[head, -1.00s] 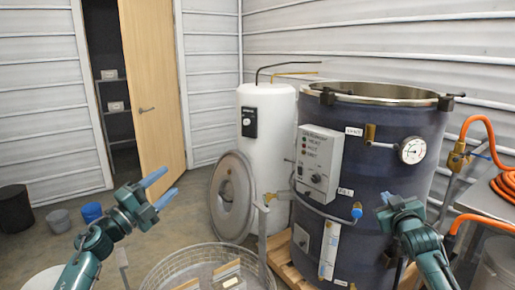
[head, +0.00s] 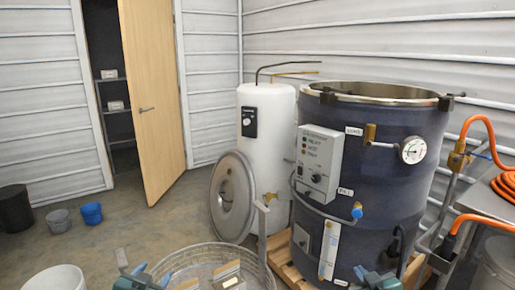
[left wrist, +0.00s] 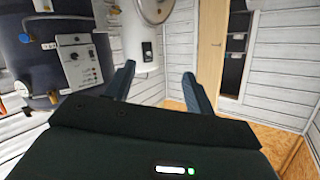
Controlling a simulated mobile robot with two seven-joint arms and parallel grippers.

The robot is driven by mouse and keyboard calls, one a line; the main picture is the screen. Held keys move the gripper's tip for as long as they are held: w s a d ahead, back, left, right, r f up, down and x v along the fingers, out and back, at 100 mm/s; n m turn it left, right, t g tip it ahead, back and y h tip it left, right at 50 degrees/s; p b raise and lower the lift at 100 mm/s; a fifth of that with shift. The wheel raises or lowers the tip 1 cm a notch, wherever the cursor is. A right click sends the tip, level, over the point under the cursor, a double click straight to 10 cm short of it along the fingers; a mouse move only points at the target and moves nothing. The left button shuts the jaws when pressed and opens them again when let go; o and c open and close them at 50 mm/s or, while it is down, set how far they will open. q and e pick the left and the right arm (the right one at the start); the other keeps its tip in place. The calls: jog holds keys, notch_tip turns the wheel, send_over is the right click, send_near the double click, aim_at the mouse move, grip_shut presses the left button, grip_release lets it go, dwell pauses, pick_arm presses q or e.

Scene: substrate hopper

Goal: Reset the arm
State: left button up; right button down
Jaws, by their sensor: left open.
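My left gripper (head: 152,276) is at the bottom edge of the head view, left of the wire basket, with only its blue fingertips and part of its body showing. In the left wrist view its two fingers (left wrist: 158,88) stand wide apart with nothing between them. My right gripper (head: 372,277) is at the bottom edge of the head view, in front of the dark tank's base. Only its top shows, and its jaw gap cannot be made out. Most of both arms is out of the picture.
The dark tank (head: 385,190) with its control box (head: 318,165) stands on a wooden pallet at right. A white cylinder (head: 267,135), round lid (head: 231,200) and wire basket (head: 175,262) are at centre. Buckets (head: 91,213) stand at left. The floor before the door (head: 150,100) is clear.

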pick_arm(q)
jog(key=s+d+f+g+h, duration=0.1)
jog(key=s+d+f, duration=0.2)
jog(key=s, duration=0.6)
jog(key=s+d+f+g+h, duration=0.1)
jog(key=s+d+f, duration=0.3)
jog(key=s, duration=0.6)
jog(key=s+d+f+g, duration=0.2)
jog(key=s+d, duration=0.3)
jog(key=s, duration=0.4)
jog(key=shift+s+d+f+n+h, duration=0.3)
jog(key=shift+f+n+h, duration=0.1)
jog(key=shift+f, duration=0.5)
pick_arm(e)
jog(key=s+a+f+g+y, duration=0.1)
jog(key=s+a+f, duration=0.2)
jog(key=s, duration=0.6)
jog(key=s+a+f+g+y, duration=0.1)
jog(key=s+a+f, duration=0.3)
jog(key=s, duration=0.6)
jog(key=s+a+f+g, duration=0.2)
jog(key=s+a+f, duration=0.2)
jog(key=s, duration=0.5)
jog(key=shift+s+a+m+y, duration=0.3)
jog(key=shift+a+m+y, duration=0.1)
jog(key=shift+a, duration=0.35)
